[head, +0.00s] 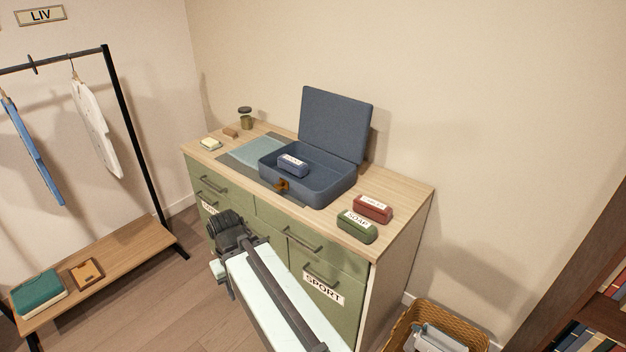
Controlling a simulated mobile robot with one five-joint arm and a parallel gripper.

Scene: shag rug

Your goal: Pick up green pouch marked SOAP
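The green pouch (357,227) lies on the dresser top near its front right edge. Its white label reads SOAP. A red pouch (373,208) with a white label lies just behind it, very close. My gripper (226,228) is at the end of my arm, low in front of the dresser's drawers, left of the green pouch and well apart from it. Its fingers are dark and small here, so I cannot tell whether they are open or shut. I see nothing clearly held in it.
An open blue case (332,188) with a blue pouch (292,166) inside stands left of the pouches, lid raised at the back. The green dresser (338,313) has drawer handles on its front. A wicker basket (398,338) stands on the floor at right.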

